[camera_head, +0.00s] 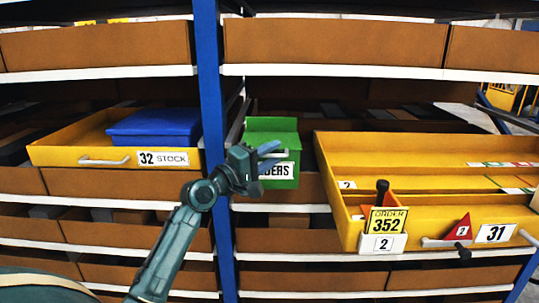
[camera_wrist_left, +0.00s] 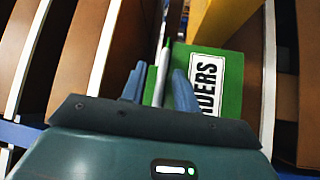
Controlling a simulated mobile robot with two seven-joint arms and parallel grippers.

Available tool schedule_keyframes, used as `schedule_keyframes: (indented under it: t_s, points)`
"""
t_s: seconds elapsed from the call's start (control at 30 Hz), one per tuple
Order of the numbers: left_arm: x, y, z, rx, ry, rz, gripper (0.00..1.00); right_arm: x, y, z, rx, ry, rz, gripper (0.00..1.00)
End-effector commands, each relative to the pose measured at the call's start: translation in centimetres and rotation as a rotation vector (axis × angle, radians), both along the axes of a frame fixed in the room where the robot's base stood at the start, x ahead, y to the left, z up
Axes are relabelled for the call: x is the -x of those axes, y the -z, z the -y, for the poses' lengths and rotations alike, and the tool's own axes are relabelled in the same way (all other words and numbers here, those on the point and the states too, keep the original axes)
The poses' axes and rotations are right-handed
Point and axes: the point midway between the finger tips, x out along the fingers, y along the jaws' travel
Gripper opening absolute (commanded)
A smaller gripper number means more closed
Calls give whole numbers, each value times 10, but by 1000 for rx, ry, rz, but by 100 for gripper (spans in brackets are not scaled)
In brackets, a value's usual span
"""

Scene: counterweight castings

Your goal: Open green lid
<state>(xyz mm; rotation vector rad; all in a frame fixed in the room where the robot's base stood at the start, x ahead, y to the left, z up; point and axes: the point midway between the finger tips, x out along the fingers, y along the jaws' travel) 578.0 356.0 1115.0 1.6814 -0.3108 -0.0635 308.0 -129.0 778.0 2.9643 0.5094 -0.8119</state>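A green box (camera_head: 285,180) with a white label, partly covered so that its end reads "DERS", stands on the shelf right of the blue post. Its green lid (camera_head: 272,125) is on top and looks down. A pale bar handle (camera_head: 280,154) crosses its front. My left gripper (camera_head: 267,152) is at this handle and hides the label's left part. In the left wrist view, the two fingers (camera_wrist_left: 158,88) are apart, with the pale handle (camera_wrist_left: 160,68) between them and a green gap beside the right finger. My right gripper is not in view.
A blue post (camera_head: 209,110) stands just left of the gripper. A yellow drawer marked 31 (camera_head: 400,150) sticks out on the right, holding an "ORDER 352" card (camera_head: 387,221). A yellow drawer marked 32 STOCK (camera_head: 70,154) with a blue box (camera_head: 155,127) is on the left.

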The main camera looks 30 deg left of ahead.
Motion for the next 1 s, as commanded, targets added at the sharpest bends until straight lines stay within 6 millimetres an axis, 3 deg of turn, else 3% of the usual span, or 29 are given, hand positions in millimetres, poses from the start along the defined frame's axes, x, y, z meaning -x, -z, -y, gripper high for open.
schedule_keyframes:
  t_s: [0.1, 0.5, 1.0]
  points:
    - [0, 0, 0, 0, 0, 0, 31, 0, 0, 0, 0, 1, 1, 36]
    - [0, 0, 0, 0, 0, 0, 0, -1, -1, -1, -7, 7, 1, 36]
    - [1, 0, -1, 0, 0, -1, 0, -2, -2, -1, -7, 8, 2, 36]
